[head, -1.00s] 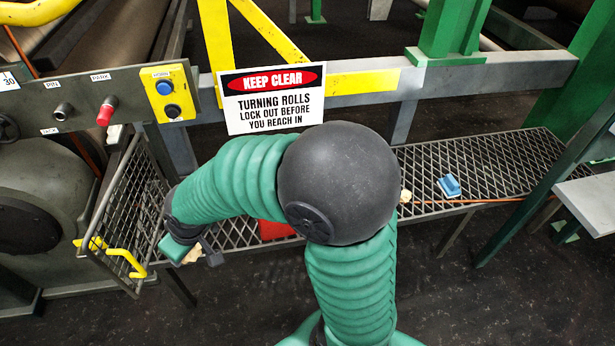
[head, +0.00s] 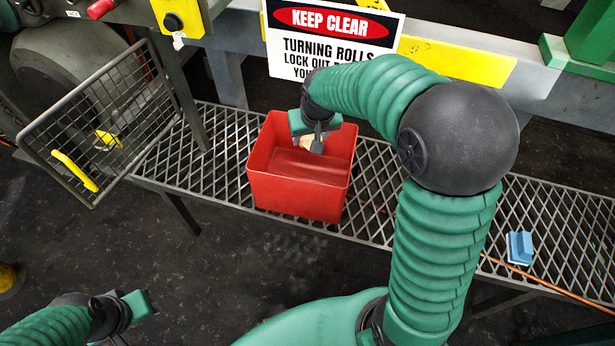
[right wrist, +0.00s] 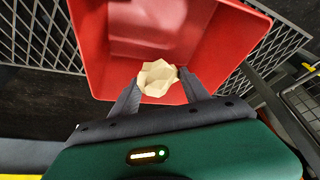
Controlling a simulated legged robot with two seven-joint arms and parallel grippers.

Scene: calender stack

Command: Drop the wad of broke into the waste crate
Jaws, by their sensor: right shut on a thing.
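The wad of broke (head: 309,141) is a crumpled cream lump. My right gripper (head: 314,146) is shut on it, over the mouth of the red waste crate (head: 298,193). The right wrist view shows the wad (right wrist: 157,78) between the two grey fingertips, with the crate (right wrist: 92,50) open around and beyond it. The crate stands on the mesh walkway; the part of its floor that I see is bare. My left gripper (head: 147,303) is at the lower left of the head view, far from the crate; its fingers are not clear.
The mesh walkway (head: 225,128) runs along the machine. A wire guard (head: 105,125) with a yellow handle stands left of the crate. A "KEEP CLEAR" sign (head: 330,45) hangs behind. A blue block (head: 519,246) and an orange cable lie on the walkway at right.

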